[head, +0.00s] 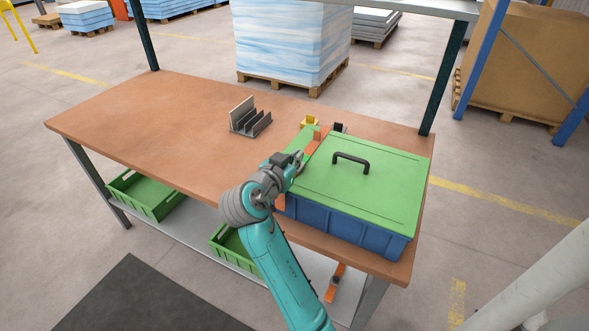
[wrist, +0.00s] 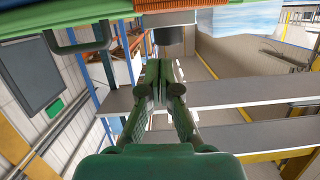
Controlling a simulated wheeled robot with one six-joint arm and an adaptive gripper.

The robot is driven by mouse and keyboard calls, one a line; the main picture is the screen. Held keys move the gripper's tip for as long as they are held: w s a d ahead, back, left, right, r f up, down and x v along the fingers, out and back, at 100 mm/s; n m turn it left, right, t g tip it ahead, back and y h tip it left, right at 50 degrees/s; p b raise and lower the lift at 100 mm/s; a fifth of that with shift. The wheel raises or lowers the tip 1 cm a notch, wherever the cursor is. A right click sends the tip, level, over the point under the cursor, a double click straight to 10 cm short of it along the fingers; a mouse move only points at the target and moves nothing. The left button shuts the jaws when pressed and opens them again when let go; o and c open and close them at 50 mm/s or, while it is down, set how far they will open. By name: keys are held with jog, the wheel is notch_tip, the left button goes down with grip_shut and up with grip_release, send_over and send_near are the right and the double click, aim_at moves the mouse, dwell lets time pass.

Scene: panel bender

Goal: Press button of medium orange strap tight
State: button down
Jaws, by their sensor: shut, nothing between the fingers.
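A blue bin (head: 340,223) with a green lid (head: 385,185) and a black handle (head: 350,160) stands at the right end of the table. Another orange piece (head: 280,203) shows beside the bin's near left corner. My gripper (head: 299,160) is at the lid's left edge, close to the orange parts; I cannot tell whether it touches them. In the wrist view my gripper (wrist: 160,75) has its fingers together, with nothing between them. No strap button is clearly visible.
The brown table (head: 150,115) is clear on its left side. A grey slotted rack (head: 250,118) stands behind my gripper. A yellow-ended item (head: 310,121) lies beyond the orange parts. Green crates (head: 145,193) sit on the lower shelf, and an orange piece (head: 335,283) shows below the table.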

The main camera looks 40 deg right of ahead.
jog(key=r+v, duration=0.1)
jog(key=v, duration=0.9)
jog(key=shift+r, duration=0.1)
dwell(0.6)
jog(key=s+a+f+n+t+y, duration=0.25)
jog(key=s+f+n, duration=0.2)
jog(key=f, duration=0.35)
jog(key=s+a+f+n+t+y, duration=0.25)
jog(key=f+n+y, duration=0.2)
jog(key=f, duration=0.25)
jog(key=s+a+f+n+t+y, duration=0.25)
jog(key=s+f+n, duration=0.2)
jog(key=f, duration=0.35)
jog(key=s+a+f+n+y, duration=0.2)
jog(key=s+a+y, duration=0.25)
jog(key=s, duration=0.65)
jog(key=s+a+r+t, duration=0.1)
jog(key=s+r, duration=0.2)
jog(key=s, duration=0.4)
jog(key=s+a+r, duration=0.1)
jog(key=s+r, duration=0.2)
jog(key=s, duration=0.4)
jog(key=shift+m+t, duration=0.35)
jog(key=shift+m, duration=0.1)
